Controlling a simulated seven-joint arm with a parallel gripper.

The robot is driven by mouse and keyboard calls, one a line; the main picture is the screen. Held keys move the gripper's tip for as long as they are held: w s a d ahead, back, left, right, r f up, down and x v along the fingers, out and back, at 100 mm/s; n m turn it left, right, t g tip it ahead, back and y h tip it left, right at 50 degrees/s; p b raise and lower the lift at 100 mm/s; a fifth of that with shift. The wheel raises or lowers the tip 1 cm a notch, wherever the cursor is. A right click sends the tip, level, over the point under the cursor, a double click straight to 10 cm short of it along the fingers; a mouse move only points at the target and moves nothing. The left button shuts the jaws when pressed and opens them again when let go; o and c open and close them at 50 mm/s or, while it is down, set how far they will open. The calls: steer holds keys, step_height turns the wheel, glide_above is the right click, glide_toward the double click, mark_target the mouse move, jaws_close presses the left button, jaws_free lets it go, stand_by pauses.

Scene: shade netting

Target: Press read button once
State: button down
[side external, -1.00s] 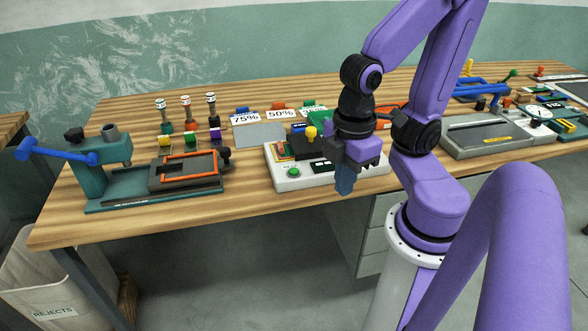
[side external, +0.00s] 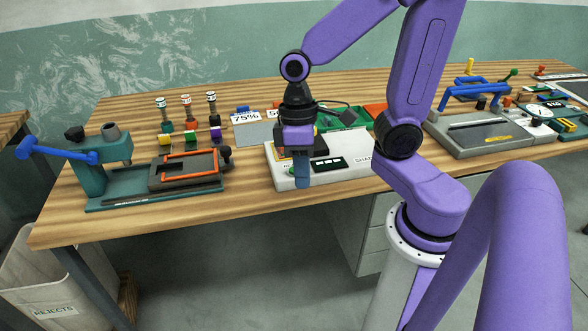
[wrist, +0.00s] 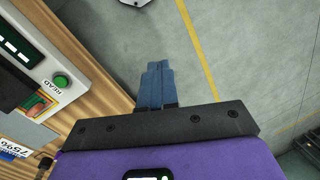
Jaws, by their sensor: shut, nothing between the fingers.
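The read button is a round green button (wrist: 61,81) beside the printed word READ on a white box, in the wrist view. The white box (side external: 345,178) sits at the bench's front edge and has a dark display (side external: 329,164). In the side view my gripper mostly hides the button. My gripper (side external: 302,185) points down in front of the box's left part, its blue fingers shut and empty. In the wrist view the closed fingertips (wrist: 158,66) show over the floor, to the right of the button and apart from it in the picture.
A teal press with a blue lever (side external: 57,152) stands at the left of the bench. Behind the box are a green tray (side external: 343,117) and a 75% card (side external: 246,118). A grey tester (side external: 480,134) stands right.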

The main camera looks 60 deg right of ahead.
steer(key=w+d+f+m+t+y, duration=0.1)
steer(key=w+d+m+t+y, duration=0.15)
steer(key=w+m, duration=0.55)
steer(key=w+d+f+m+t+y, duration=0.1)
steer(key=w+d+m+t+y, duration=0.15)
steer(key=w+m, duration=0.5)
steer(key=s+d+m+t+h, duration=0.1)
steer(key=s+d+m+t, duration=0.1)
steer(key=d+m, duration=0.3)
steer(key=s+d+m+t+h, duration=0.1)
steer(key=s+d+m+t, duration=0.1)
steer(key=d+m, duration=0.4)
steer(key=shift+s+d+f+t+h, duration=0.3)
steer(key=shift+d+t, duration=0.2)
steer(key=shift+d, duration=0.15)
steer(key=shift+f+m, duration=0.1)
steer(key=shift+m, duration=0.15)
steer(key=shift+f, duration=4.25)
